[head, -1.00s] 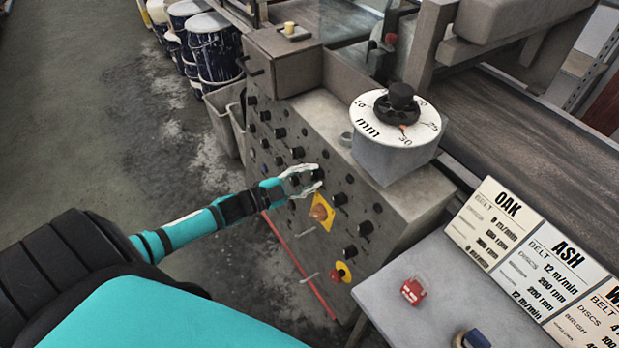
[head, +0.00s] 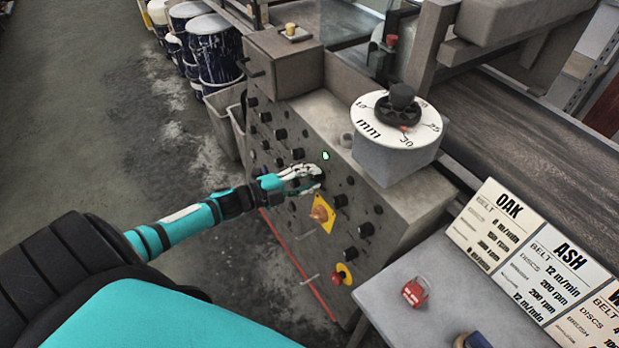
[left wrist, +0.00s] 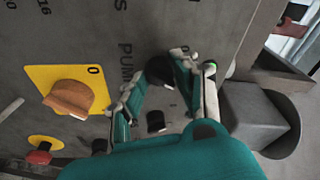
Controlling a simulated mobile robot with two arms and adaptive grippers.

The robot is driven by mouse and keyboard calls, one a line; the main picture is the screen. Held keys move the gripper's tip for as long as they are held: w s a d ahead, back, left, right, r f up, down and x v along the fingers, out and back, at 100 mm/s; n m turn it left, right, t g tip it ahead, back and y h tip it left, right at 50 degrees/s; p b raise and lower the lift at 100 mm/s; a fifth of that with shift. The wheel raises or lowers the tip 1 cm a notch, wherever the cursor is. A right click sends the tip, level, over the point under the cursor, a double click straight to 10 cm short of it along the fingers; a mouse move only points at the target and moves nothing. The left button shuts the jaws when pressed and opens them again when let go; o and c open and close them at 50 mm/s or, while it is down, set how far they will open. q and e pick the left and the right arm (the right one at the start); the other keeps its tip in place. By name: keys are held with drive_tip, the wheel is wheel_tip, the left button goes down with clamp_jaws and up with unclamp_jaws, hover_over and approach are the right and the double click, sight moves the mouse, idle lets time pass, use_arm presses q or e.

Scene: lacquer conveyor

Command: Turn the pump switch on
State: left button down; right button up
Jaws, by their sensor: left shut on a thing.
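The grey control panel (head: 300,130) carries several black knobs. My left gripper (head: 312,178) is at a black knob in the panel's middle, and its fingers mostly cover the knob there. In the left wrist view, the fingers are closed around this knob, the pump switch (left wrist: 160,70). Part of the lettering "PUMP" and a "0" show beside it. A small green light (head: 325,155) is lit just above the gripper. It also shows in the left wrist view, partly behind the right finger. My right gripper is out of view.
Below the gripper, an orange switch (head: 320,213) sits on a yellow plate, with a red button (head: 340,273) lower down. A round "mm" dial (head: 397,125) stands on top. A grey table (head: 385,290) with lettered cards is at right.

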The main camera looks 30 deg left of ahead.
use_arm(q)
drive_tip(key=c, duration=1)
unclamp_jaws()
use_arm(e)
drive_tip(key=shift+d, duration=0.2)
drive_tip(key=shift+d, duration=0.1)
use_arm(q)
drive_tip(key=v, duration=1.2)
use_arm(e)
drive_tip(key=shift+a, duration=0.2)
